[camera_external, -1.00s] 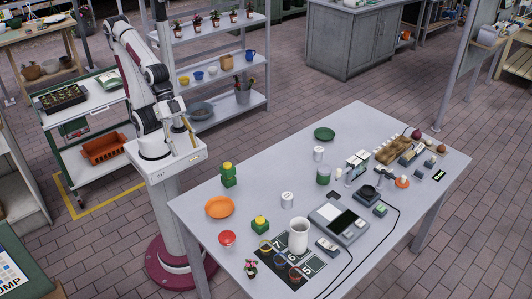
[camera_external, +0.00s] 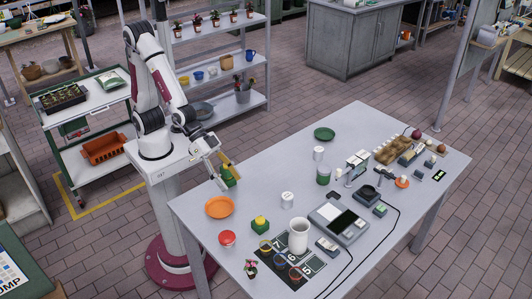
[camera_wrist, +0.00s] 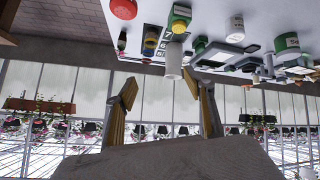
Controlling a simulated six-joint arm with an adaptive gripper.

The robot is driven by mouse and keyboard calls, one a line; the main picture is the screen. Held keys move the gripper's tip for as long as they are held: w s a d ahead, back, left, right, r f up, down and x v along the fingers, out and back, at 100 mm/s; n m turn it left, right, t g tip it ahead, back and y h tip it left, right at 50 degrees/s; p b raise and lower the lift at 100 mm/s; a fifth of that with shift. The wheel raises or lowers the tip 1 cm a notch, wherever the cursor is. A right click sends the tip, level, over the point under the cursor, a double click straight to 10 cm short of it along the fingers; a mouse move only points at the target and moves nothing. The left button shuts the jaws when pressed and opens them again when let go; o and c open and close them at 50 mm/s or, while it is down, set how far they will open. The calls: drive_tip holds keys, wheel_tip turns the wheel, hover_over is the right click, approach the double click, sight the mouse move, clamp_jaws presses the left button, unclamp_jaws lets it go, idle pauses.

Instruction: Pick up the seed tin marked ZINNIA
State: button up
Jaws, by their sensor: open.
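Two small pale tins stand upright on the grey table, a nearer one (camera_external: 287,199) at mid-table and a farther one (camera_external: 318,153) toward the back. A green tin with a pale top (camera_external: 323,174) stands near the farther one. I cannot read ZINNIA on any of them. In the wrist view, which is tilted upside down, a pale tin (camera_wrist: 237,27) and a green-and-white tin (camera_wrist: 287,42) show at upper right. My gripper (camera_external: 230,175) is open and empty, above the table's left end near the green block, left of the tins. Its two fingers (camera_wrist: 168,95) stand apart.
A green block with a yellow top (camera_external: 229,178) is partly behind my fingers. A scale (camera_external: 340,220) and cables lie to the right.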

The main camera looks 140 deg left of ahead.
drive_tip(key=w+a+f+n+y, duration=0.25)
drive_tip(key=w+a+f, duration=0.25)
drive_tip(key=a+f, duration=0.3)
drive_tip(key=n+y, duration=0.2)
drive_tip(key=y, duration=0.3)
approach(287, 198)
drive_tip(key=shift+w+a+f+m, duration=0.15)
drive_tip(key=shift+w+a+f, duration=0.15)
drive_tip(key=shift+f, duration=0.3)
drive_tip(key=shift+w+a+f+m, duration=0.1)
drive_tip(key=shift+w+a+f, duration=0.2)
drive_tip(key=shift+f, duration=0.25)
drive_tip(key=shift+s+a+f+y, duration=0.2)
drive_tip(key=shift+a+f+y, duration=0.05)
drive_tip(key=shift+a+y, duration=0.15)
drive_tip(key=shift+x, duration=1.3)
drive_tip(key=shift+f, duration=0.1)
drive_tip(key=shift+x, duration=2.55)
